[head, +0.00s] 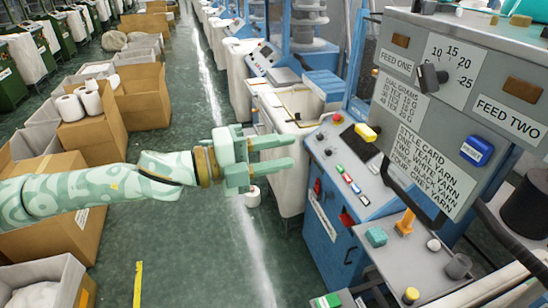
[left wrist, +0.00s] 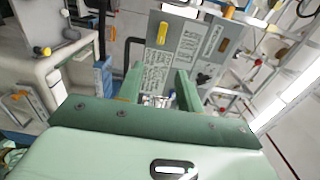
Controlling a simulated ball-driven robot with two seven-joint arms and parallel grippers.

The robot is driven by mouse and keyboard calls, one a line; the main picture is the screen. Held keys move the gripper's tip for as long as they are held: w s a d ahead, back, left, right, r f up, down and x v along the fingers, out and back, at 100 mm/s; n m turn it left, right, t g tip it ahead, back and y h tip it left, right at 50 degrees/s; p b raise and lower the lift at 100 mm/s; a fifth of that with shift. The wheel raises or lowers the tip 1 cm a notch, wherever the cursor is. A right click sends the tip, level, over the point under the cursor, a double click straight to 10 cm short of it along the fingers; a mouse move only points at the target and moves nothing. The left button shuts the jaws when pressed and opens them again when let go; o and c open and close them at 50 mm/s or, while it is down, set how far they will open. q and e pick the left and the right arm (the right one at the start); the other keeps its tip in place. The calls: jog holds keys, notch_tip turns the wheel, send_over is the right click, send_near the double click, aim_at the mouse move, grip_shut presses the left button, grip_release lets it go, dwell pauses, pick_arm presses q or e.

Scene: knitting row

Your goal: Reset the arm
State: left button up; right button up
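My left arm (head: 110,188), patterned in pale green and white, reaches in from the left of the head view, over the aisle. My left gripper (head: 291,153) is at its end, pointing right with its two green fingers apart and nothing between them. It hangs in the air in front of the blue machine's left side, with no contact that I can see. In the left wrist view the gripper (left wrist: 158,84) is also open and empty, with the grey panel (left wrist: 185,50) beyond it, shown upside down. My right gripper is not in view.
A grey control panel (head: 405,117) with a dial (head: 430,77) and a blue switch (head: 476,151) stands at right. Below it is a console with buttons (head: 352,183). Cardboard boxes (head: 92,133) line the left. The green aisle floor (head: 190,250) between is mostly clear.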

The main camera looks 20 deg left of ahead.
pick_arm(q)
jog(key=shift+s+a, duration=0.25)
jog(key=shift+a, duration=0.05)
